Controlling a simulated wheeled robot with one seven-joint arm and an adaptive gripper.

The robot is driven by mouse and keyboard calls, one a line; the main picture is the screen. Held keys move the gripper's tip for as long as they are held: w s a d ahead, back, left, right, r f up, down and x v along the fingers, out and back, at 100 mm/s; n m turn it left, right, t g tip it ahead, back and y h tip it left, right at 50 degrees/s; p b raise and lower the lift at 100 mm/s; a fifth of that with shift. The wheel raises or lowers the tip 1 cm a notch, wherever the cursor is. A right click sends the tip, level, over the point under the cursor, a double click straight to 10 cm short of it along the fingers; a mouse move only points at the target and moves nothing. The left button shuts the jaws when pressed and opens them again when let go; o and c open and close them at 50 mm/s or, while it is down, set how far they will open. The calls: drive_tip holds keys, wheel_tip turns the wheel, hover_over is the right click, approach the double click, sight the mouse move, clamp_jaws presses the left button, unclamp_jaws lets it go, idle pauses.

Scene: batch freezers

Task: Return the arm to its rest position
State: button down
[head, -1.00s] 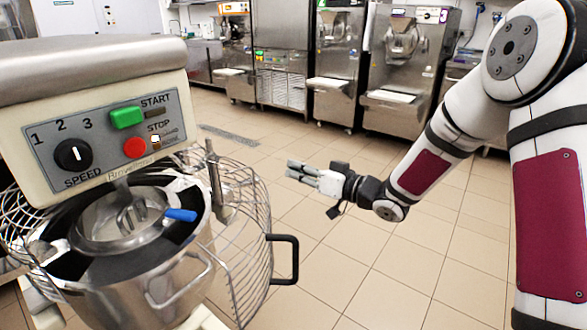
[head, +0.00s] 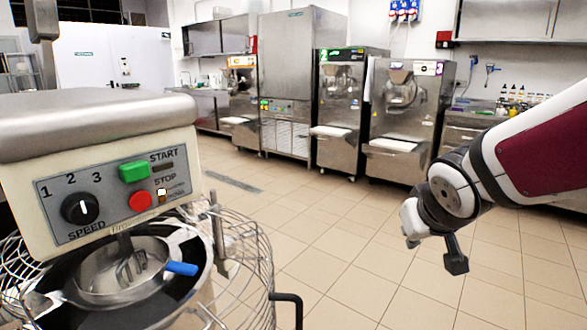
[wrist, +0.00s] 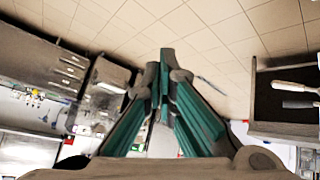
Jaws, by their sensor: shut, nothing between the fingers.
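My gripper (wrist: 162,62) shows in the wrist view with its teal-padded fingers together at the tips and nothing between them. In the head view my arm (head: 535,155) comes in from the right edge and is bent. Its white wrist end (head: 412,218) hangs over the open floor, well to the right of the mixer. I cannot make out the fingers clearly in the head view.
A mixer (head: 100,130) with a steel bowl, wire guard (head: 250,265) and blue-handled tool (head: 180,268) fills the left. Batch freezers (head: 400,110) line the back wall. The tiled floor (head: 330,235) between is clear. The wrist view shows pale utensils (wrist: 295,88) at right.

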drive_tip(key=s+a+f+m+g+y, duration=0.2)
drive_tip(key=s+g, duration=0.5)
drive_tip(key=s, duration=2.3)
wheel_tip(320, 180, up, 17)
drive_tip(key=t+p, duration=0.3)
drive_tip(key=p, duration=1.2)
drive_tip(key=shift+a+r+n, duration=0.15)
drive_tip(key=shift+a+n, duration=0.05)
drive_tip(key=shift+n, duration=0.1)
drive_tip(key=shift+w, duration=0.2)
